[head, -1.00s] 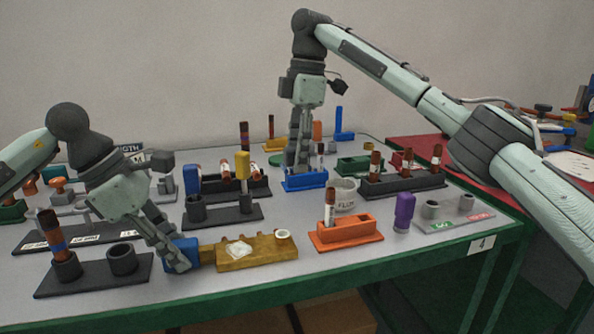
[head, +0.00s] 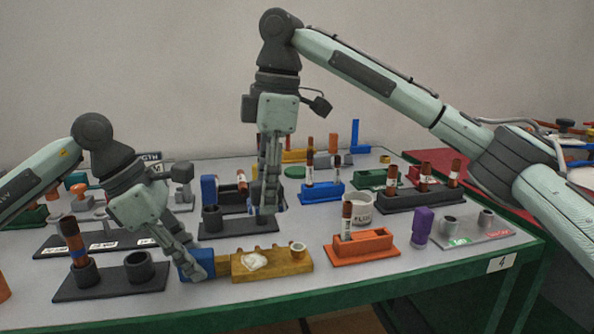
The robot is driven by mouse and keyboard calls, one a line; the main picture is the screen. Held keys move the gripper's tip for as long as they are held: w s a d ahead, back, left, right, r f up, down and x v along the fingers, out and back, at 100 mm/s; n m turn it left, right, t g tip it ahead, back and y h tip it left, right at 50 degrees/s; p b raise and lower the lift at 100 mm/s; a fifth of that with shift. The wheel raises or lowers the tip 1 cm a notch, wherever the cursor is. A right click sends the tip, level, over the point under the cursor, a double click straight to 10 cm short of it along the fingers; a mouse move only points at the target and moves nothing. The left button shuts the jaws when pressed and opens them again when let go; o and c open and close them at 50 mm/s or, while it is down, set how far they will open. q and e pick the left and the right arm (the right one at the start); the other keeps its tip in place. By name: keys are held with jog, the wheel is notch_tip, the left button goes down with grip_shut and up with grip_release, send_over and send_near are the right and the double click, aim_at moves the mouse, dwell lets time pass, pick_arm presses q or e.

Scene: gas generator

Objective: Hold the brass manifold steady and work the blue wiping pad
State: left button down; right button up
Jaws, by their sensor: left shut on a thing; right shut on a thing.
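The brass manifold (head: 285,264) lies near the front edge of the table, with a whitish patch and a pale ring on top. A blue block (head: 202,266) is at its left end. My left gripper (head: 190,268) is shut on this blue end. My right gripper (head: 269,207) points down, well behind the manifold and apart from it, beside the right end of a black stand. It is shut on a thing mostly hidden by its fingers. Blue shows at the fingertips, which fits the blue wiping pad (head: 282,205).
An orange holder (head: 362,249) with a tube, a white pot (head: 357,210) and a purple block (head: 422,226) stand to the right. A black two-cup stand (head: 110,283) is at front left.

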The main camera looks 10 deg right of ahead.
send_over(254, 272)
jog(key=shift+s+d+f, duration=0.15)
jog(key=shift+f, duration=1.65)
jog(key=shift+s+d+f, duration=0.1)
jog(key=shift+f, duration=1.65)
jog(key=shift+w+f, duration=0.25)
jog(key=shift+f, duration=0.6)
jog(key=shift+c, duration=0.4)
jog(key=shift+w, duration=3.05)
jog(key=shift+s, duration=3.2)
notch_tip(254, 272, up, 8)
jog(key=shift+s+r, duration=0.1)
